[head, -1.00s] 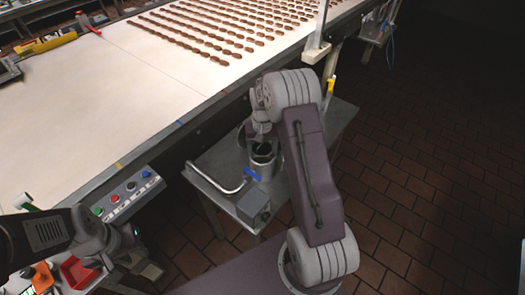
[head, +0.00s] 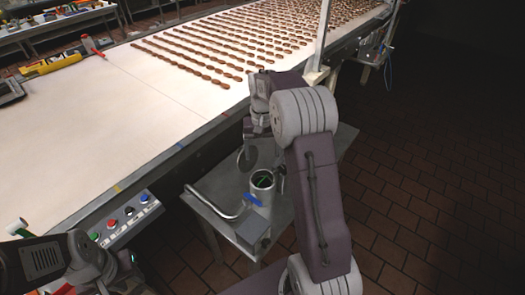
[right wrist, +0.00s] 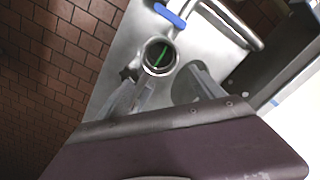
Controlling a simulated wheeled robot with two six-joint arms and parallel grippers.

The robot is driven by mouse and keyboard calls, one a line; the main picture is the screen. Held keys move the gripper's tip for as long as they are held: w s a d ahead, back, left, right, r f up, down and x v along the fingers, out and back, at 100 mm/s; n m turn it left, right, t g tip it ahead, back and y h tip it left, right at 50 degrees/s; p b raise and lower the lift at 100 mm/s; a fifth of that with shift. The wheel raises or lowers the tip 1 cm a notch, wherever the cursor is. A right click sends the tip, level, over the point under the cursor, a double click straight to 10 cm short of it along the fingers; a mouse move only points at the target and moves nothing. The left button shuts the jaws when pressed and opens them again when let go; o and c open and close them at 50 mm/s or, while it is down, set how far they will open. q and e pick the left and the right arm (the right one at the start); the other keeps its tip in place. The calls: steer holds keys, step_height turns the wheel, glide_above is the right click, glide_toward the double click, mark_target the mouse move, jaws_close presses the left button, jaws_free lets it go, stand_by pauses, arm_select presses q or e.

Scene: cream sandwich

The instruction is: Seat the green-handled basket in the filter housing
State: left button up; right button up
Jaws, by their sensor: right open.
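The filter housing (head: 262,197) is a metal cylinder standing upright on a steel side table, with its top open. The green handle of the basket (head: 263,181) shows inside its mouth, and the basket body is hidden within. The right wrist view shows the housing rim (right wrist: 146,62) around the green bar (right wrist: 160,56). My right gripper (right wrist: 168,82) is open and empty, with its fingers apart and clear of the handle, on the far side of the housing in the head view. My left gripper (head: 125,262) is at the lower left, far from the housing; its fingers are unclear.
A round grey lid (head: 247,157) stands open beside the housing, and a dark knob (head: 281,171) is opposite. A blue-handled valve (head: 252,199) and bent pipe (head: 213,207) are in front. A conveyor (head: 150,110) with rows of biscuits runs behind. A button panel (head: 125,218) is at left.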

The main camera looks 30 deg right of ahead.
steer(key=s+a+f+n, duration=0.2)
steer(key=s+a, duration=0.3)
steer(key=s, duration=0.4)
steer(key=s+a+f+n+t, duration=0.1)
steer(key=s+a+f+n, duration=0.1)
steer(key=s+a, duration=0.4)
steer(key=s+f, duration=0.1)
steer(key=s, duration=0.2)
steer(key=shift+s+f, duration=0.15)
steer(key=shift+s, duration=0.05)
steer(key=shift+s, duration=0.1)
